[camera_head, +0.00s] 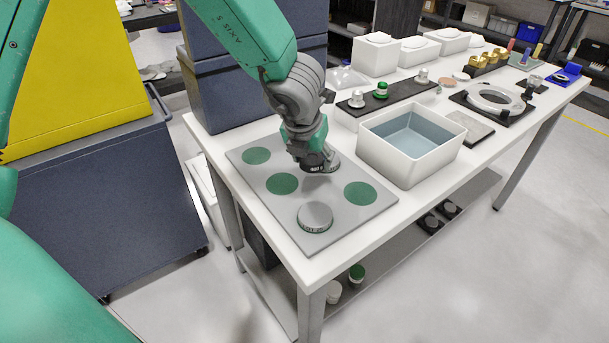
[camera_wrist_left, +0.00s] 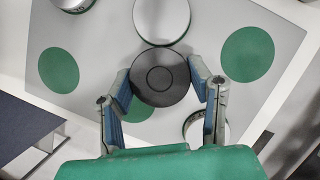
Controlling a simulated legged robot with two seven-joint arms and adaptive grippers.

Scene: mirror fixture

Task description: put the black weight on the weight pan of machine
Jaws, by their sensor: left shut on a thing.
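My left gripper (camera_head: 318,166) is low over a grey plate (camera_head: 329,240) with green round spots on the near end of the white table. In the left wrist view, the fingers of this gripper (camera_wrist_left: 170,88) are shut around a dark, round, flat disc, the black weight (camera_wrist_left: 160,77), seen from above. In the head view it is mostly hidden by the gripper, and its height over the plate is unclear. A silver disc (camera_head: 315,217) lies on the plate's near side. I cannot clearly tell which part is the weight pan. My right gripper is not in view.
A white open bin (camera_head: 413,172) with a blue-grey inside stands right of the plate. Behind it is a dark strip (camera_head: 404,91) with small silver and green-topped pieces. A white ring fixture (camera_head: 495,98) stands farther right. Dark blue crates (camera_head: 236,96) rise behind the plate.

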